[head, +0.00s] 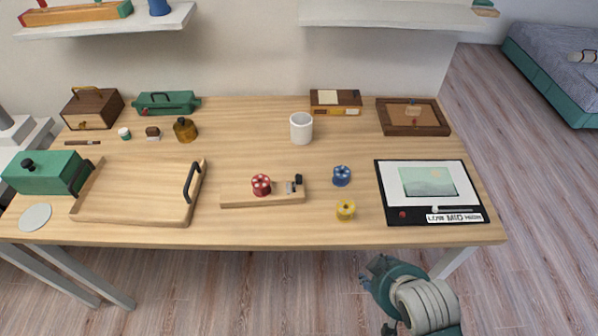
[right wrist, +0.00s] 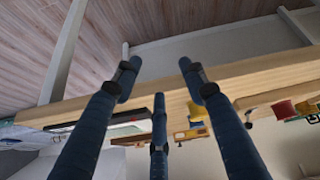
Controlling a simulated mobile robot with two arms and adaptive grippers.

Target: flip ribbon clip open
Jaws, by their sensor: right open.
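The ribbon clip (head: 294,186) is a small grey and black part at the right end of a low wooden board (head: 235,197). A dark piece stands up at its right side; at this size I cannot tell whether it is open or closed. A red spool (head: 261,185) stands on the same board, left of the clip. My right gripper (head: 372,272) is open and empty, in front of the table's front edge, below and right of the board. Its spread fingers (right wrist: 158,80) show in the right wrist view, apart from everything. My left gripper is not in view.
A yellow spool (head: 345,210) and a blue spool (head: 342,176) stand right of the board. A flat panel with a slider (head: 390,208) lies farther right. A tray (head: 130,212) lies left; a white cup (head: 301,128) stands behind. The tabletop in front of the board is clear.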

